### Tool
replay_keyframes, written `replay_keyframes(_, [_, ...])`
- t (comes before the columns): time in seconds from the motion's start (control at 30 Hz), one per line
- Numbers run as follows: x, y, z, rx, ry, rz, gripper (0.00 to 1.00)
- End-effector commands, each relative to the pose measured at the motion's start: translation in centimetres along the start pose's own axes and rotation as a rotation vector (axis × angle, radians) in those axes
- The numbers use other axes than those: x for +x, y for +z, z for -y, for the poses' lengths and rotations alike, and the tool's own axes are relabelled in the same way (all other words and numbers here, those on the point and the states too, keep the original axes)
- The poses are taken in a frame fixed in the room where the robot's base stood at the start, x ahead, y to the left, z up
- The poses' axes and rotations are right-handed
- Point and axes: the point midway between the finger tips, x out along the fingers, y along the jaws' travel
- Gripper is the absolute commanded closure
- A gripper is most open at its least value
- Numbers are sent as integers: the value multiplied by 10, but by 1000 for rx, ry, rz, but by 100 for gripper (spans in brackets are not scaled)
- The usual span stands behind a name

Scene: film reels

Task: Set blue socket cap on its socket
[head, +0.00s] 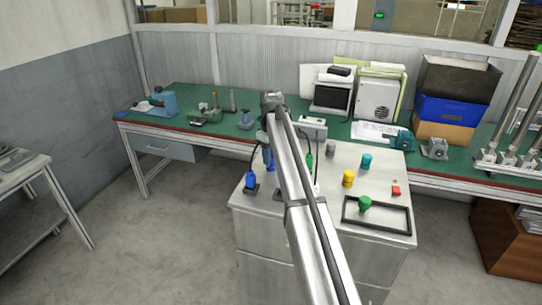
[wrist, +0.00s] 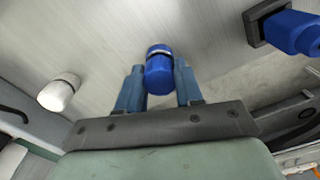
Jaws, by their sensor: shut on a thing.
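In the wrist view, the blue cap (wrist: 159,72) with a pale band sits between the two blue fingers of my gripper (wrist: 159,88), which is shut on it. The blue socket (wrist: 290,30), on a dark square base, is at the upper right of that view, apart from the cap. In the head view, the blue socket (head: 251,181) stands near the left edge of the cabinet top. My gripper (head: 267,158) is just to the right of and behind it, partly hidden by my arm. I cannot make out the held cap there.
A green socket (head: 309,161) and cables stand near my arm.

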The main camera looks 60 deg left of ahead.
Motion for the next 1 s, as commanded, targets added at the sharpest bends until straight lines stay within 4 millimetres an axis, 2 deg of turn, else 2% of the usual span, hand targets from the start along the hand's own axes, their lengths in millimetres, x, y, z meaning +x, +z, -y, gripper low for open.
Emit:
replay_keyframes(0.63, [10,0,0,0,0,0,93])
replay_keyframes(0.67, [9,0,0,0,0,0,62])
replay_keyframes(0.7, [9,0,0,0,0,0,58])
replay_keyframes(0.77, [9,0,0,0,0,0,54])
replay_keyframes(1.0, [8,0,0,0,0,0,54])
